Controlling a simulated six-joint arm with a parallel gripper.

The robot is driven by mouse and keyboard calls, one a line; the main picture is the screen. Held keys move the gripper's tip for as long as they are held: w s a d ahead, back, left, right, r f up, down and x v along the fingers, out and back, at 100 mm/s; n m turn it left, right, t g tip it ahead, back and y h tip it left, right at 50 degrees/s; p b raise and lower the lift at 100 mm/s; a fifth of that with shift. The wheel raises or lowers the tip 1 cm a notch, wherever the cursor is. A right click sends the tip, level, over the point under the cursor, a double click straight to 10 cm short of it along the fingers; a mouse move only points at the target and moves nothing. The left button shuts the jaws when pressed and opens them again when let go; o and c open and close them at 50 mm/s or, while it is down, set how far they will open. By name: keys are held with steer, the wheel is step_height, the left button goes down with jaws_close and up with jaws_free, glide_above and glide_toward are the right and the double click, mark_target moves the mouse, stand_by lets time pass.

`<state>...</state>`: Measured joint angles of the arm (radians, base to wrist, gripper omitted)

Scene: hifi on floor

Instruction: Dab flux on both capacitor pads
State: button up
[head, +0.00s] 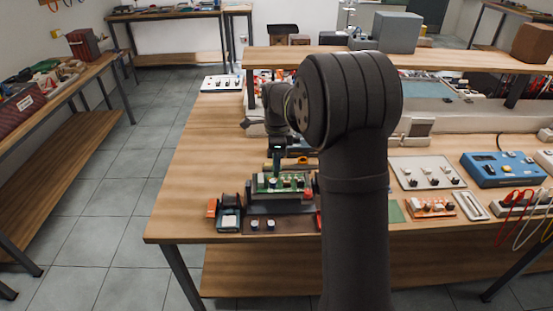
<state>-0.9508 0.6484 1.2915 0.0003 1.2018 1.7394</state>
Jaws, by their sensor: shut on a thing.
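A green circuit board (262,185) with small pale parts sits on a grey holder (290,207) near the front of the workbench. My gripper (277,150) is above the board, pointing down, shut on a slim dark-green tool (276,165). The tool's lower end is at or just above the board; I cannot tell whether it touches. The capacitor pads are too small to make out. Two small dark cylinders with pale tops, possibly capacitors (254,224), stand on a dark mat (289,226) in front of the holder. My arm hides the board's right side.
A pale panel with knobs (427,172), a blue instrument (503,169) and red cables (517,199) are on the right. A raised shelf (450,61) spans the back. The bench's left part is clear.

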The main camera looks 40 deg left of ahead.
steer(key=shift+f, duration=0.5)
stand_by(1.6)
steer(key=shift+r, duration=2.3)
steer(key=shift+w, duration=0.1)
